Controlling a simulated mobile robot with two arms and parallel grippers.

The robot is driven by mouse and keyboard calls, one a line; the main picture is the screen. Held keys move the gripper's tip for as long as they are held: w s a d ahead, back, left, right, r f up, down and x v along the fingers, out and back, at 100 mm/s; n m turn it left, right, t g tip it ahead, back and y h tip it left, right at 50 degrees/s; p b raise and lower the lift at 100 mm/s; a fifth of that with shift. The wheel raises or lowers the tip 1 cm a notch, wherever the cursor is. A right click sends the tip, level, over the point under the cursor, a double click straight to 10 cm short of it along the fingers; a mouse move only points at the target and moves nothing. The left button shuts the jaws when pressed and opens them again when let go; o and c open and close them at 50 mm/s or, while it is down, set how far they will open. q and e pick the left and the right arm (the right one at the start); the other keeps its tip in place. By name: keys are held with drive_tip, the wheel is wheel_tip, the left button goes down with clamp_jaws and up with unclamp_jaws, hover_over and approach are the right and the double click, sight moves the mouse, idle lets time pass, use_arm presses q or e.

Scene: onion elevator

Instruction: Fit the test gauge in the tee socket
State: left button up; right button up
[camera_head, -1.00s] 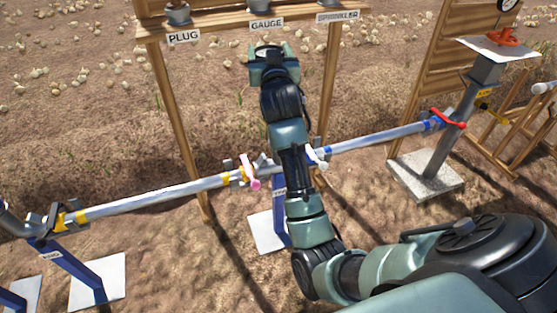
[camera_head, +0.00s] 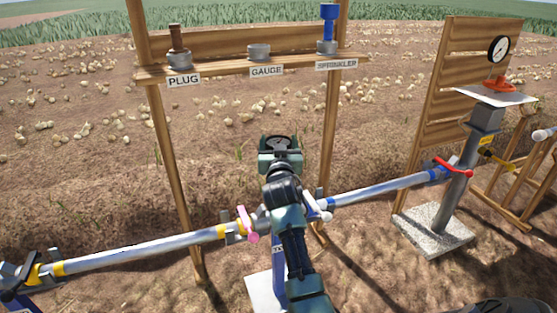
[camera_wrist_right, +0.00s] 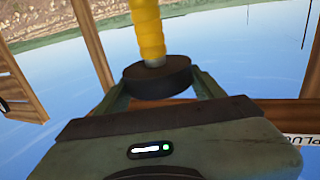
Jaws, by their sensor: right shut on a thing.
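My right gripper (camera_head: 280,146) is shut on the test gauge (camera_head: 279,142), whose round dial faces up in the head view. In the right wrist view the gauge is a black disc (camera_wrist_right: 158,80) with a yellow threaded stem (camera_wrist_right: 149,35), between the two fingers. The gauge is below the shelf and appears just above the pipe line in the picture, apart from both. The tee socket lies around the pipe's middle, between the pink valve handle (camera_head: 247,222) and the white valve handle (camera_head: 317,207); my arm hides most of it. My left gripper is not in view.
A wooden shelf (camera_head: 215,72) holds a plug (camera_head: 178,42), an empty gauge cup (camera_head: 259,52) and a blue sprinkler (camera_head: 328,22). The silver pipe (camera_head: 145,251) crosses the view.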

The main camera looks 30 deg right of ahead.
drive_tip(key=shift+f, duration=0.45)
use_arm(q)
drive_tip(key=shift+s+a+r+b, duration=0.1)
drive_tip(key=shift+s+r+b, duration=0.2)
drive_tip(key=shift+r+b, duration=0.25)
use_arm(e)
drive_tip(key=shift+f, duration=1.6)
drive_tip(key=shift+f+b, duration=0.3)
drive_tip(key=o, duration=1.8)
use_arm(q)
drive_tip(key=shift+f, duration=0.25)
use_arm(e)
drive_tip(key=shift+r, duration=0.1)
